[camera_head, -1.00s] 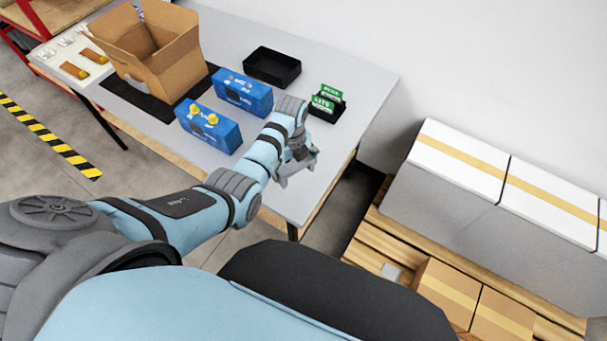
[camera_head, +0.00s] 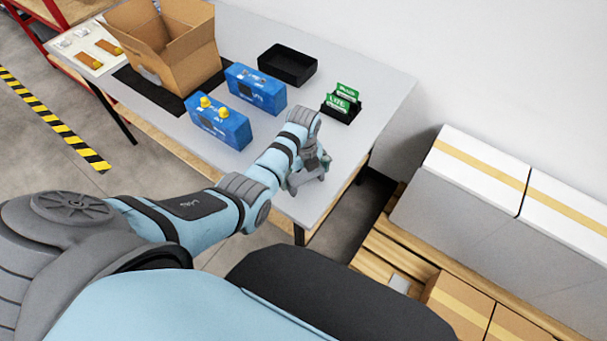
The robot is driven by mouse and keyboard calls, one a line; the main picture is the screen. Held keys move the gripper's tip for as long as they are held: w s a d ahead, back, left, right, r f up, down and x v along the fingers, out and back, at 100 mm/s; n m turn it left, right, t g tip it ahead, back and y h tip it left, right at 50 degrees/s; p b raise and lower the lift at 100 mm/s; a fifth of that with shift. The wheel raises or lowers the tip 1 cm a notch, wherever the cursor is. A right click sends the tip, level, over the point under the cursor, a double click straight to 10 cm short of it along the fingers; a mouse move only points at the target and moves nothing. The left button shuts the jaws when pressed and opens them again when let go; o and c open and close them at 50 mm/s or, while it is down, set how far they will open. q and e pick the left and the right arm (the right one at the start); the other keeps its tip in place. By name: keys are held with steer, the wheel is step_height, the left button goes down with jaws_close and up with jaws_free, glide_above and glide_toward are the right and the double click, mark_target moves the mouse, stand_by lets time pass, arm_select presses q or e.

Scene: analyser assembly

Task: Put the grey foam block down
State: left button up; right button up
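My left gripper (camera_head: 308,176) is over the near right corner of the grey table (camera_head: 340,178). Its fingers look apart, with no block seen between them. A small light grey block (camera_head: 398,284) lies on the wooden pallet at the lower right, beside a cardboard carton; I cannot tell whether it is the grey foam block. No other grey foam block is clearly seen. My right gripper is not in view.
On the table are two blue boxes (camera_head: 219,123) (camera_head: 256,88), one with yellow knobs, a black tray (camera_head: 287,66), a black holder with green packs (camera_head: 341,105) and an open cardboard box (camera_head: 165,45). White-topped cartons (camera_head: 478,157) stand on the pallet (camera_head: 400,245).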

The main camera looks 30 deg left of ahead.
mark_target(304, 171)
arm_select(q)
steer(key=shift+r, duration=0.1)
steer(key=shift+r, duration=0.35)
step_height(304, 171, up, 11)
steer(key=p, duration=0.3)
steer(key=shift+f, duration=0.15)
steer(key=shift+r, duration=0.45)
